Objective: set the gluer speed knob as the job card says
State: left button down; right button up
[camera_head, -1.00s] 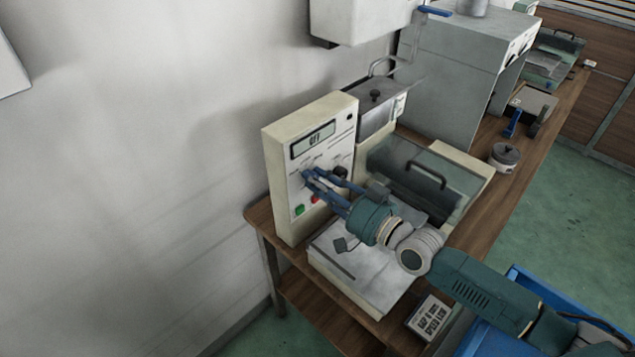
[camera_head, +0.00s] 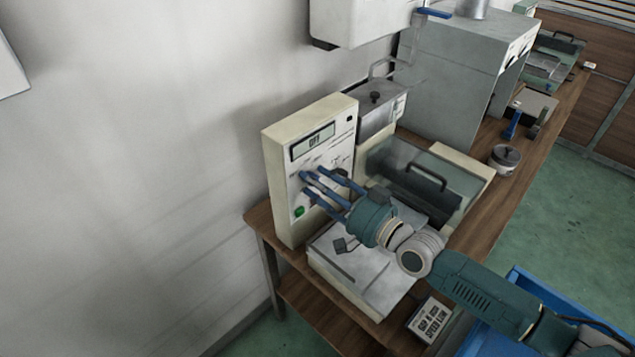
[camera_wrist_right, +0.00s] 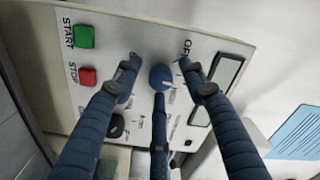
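The gluer's control panel (camera_head: 284,200) stands upright at the back of the machine, and its display (camera_head: 313,140) appears to read OFF. A blue knob (camera_wrist_right: 162,78) with a pale pointer mark sits on the panel in the right wrist view. My right gripper (camera_head: 312,181) is at the panel, its three fingers spread around the knob. In the right wrist view the gripper (camera_wrist_right: 160,80) shows gaps between the two upper fingertips and the knob; the lower finger's gap is unclear. The job card (camera_head: 430,319) lies at the table's front edge; its last line looks like SPEED LOW. My left gripper is out of view.
A green START button (camera_wrist_right: 84,36), a red STOP button (camera_wrist_right: 87,76) and a black knob (camera_wrist_right: 116,126) are near the fingers. The gluer's clear cover (camera_head: 400,165) is right of the panel.

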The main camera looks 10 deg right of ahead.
jog(key=v, duration=1.2)
